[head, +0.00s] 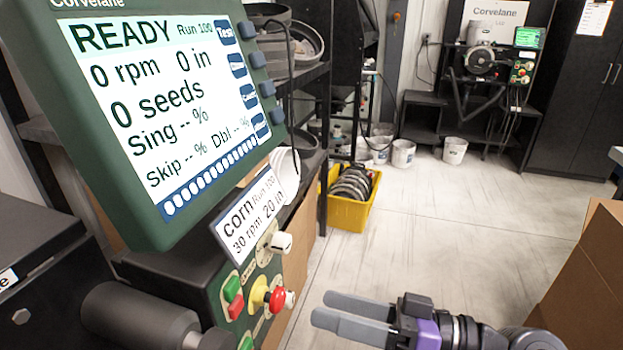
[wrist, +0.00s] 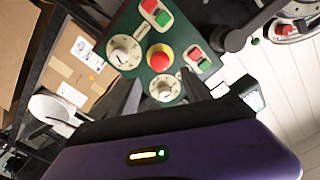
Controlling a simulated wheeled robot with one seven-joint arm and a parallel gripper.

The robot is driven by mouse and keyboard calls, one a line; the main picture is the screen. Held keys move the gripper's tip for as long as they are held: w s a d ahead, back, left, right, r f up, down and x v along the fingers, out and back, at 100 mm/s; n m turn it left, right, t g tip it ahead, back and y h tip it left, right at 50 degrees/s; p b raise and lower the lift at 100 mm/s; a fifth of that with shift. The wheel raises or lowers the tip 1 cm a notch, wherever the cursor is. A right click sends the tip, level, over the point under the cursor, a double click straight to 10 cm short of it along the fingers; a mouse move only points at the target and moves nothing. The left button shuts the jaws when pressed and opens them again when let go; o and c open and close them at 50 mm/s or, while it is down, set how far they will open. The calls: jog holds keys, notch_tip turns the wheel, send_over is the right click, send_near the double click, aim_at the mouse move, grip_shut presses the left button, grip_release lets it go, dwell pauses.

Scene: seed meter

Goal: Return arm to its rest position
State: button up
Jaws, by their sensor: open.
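My gripper (head: 352,318) is at the bottom middle of the head view, with two grey fingers apart and nothing between them. My purple and black wrist and arm run off to the right. In the wrist view the dark fingers of my gripper (wrist: 160,92) show apart in front of the green control panel (wrist: 133,30). That panel carries a red knob on yellow (wrist: 160,57), white dials (wrist: 124,52) and green and red buttons. In the head view the panel (head: 240,290) stands left of my gripper, with a visible gap between them.
A large green-framed monitor (head: 165,100) reading READY fills the upper left. A card (head: 255,215) reads corn, 30 rpm, 20 in. A yellow crate (head: 345,215) stands on the floor beside shelving. Cardboard boxes (head: 590,265) stand at the right. The middle floor is open.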

jog(key=w+d+f+m+t+h, duration=0.2)
jog(key=w+d+m+t+h, duration=0.5)
jog(key=d+t, duration=0.1)
jog(key=s+d+f+m+t+h+p, duration=0.1)
jog(key=s+d+f+m+t+h, duration=0.25)
jog(key=s+d+f+h, duration=0.35)
jog(key=s+n+g+h+p, duration=0.3)
jog(key=s, duration=2.6)
jog(key=shift+s+f, duration=0.15)
jog(key=shift+s, duration=0.05)
